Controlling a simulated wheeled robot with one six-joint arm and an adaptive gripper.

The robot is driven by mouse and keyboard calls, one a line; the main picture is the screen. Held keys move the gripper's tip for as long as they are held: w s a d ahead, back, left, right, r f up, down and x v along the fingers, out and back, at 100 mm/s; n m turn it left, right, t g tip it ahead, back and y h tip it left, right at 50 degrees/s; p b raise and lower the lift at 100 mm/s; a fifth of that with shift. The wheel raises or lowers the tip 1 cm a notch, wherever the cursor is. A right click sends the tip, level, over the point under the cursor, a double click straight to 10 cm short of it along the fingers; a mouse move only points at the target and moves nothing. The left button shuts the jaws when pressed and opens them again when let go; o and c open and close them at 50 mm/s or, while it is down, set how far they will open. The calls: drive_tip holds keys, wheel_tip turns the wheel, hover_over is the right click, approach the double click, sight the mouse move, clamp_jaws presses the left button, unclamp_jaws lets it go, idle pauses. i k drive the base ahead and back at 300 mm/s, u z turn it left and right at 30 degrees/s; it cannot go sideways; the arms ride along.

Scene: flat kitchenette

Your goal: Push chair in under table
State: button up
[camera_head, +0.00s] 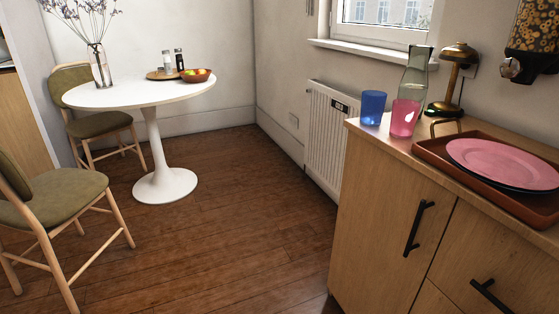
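A round white pedestal table (118,95) stands at the upper left. A chair with a green seat (60,199) and pale wooden legs stands in the lower left, partly cut off by the left edge. Its seat is apart from the table, in front of it. A second green chair (98,125) stands at the table's left, its back behind the tabletop's left edge and its seat partly beneath the tabletop's height. My gripper is not in view.
A wooden counter (375,185) fills the right side, with cups, a bottle and a tray (432,150) on top. A white radiator (325,130) is on the wall behind it. The wooden floor (225,220) between table and counter is clear. A vase (100,65) and bowl (197,76) are on the table.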

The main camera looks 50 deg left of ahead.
sight(42, 206)
drive_tip(key=u, duration=3.9)
drive_tip(key=i, duration=2.55)
drive_tip(key=z, duration=1.45)
drive_tip(key=i, duration=0.7)
drive_tip(key=z, duration=0.6)
